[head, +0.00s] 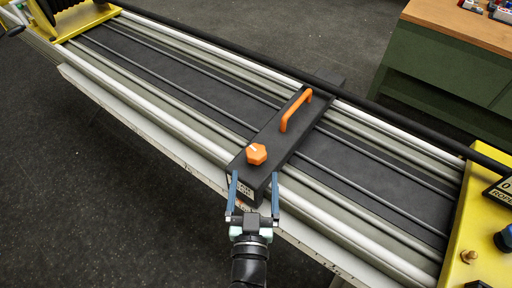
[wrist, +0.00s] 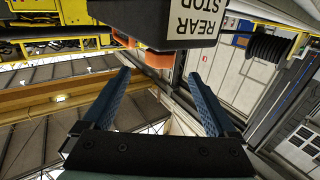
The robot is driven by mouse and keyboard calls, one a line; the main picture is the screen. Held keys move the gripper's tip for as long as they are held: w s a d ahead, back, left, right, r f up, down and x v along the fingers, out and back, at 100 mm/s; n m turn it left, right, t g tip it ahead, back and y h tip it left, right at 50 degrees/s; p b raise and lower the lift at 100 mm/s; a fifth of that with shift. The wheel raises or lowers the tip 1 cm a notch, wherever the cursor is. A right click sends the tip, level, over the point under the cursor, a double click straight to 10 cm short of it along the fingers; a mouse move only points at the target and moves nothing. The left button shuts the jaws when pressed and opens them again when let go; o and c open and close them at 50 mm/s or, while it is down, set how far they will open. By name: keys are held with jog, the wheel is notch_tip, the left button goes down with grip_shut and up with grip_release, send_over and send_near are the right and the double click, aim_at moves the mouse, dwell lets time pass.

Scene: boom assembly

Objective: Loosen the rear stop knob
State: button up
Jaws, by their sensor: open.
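The rear stop (head: 272,146) is a black bar lying across the rails. Its near end carries a six-sided orange knob (head: 256,154), and an orange handle (head: 297,110) stands farther along it. In the wrist view its upside-down "REAR STOP" label (wrist: 196,18) fills the top, with an orange part, apparently the knob (wrist: 150,56), partly hidden behind it. My gripper (head: 254,174) is open and empty at the bar's near end, its blue fingers apart and short of the knob in the head view. In the wrist view my gripper (wrist: 159,73) also shows nothing between its fingers.
Pale rails (head: 180,118) and thin dark rods run diagonally under the bar. A long black tube (head: 350,92) runs along the far side. A yellow end piece (head: 482,235) with knobs stands at the right. A green cabinet (head: 440,75) is at the back right. The near-left floor is clear.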

aim_at(257, 162)
jog(key=w, duration=0.8)
jog(key=shift+w+d, duration=0.1)
jog(key=shift+d, duration=0.1)
jog(key=c, duration=1.4)
jog(key=shift+o, duration=0.2)
jog(key=shift+d+f+y+b, duration=0.1)
jog(key=shift+y+b, duration=0.2)
jog(key=shift+b, duration=0.55)
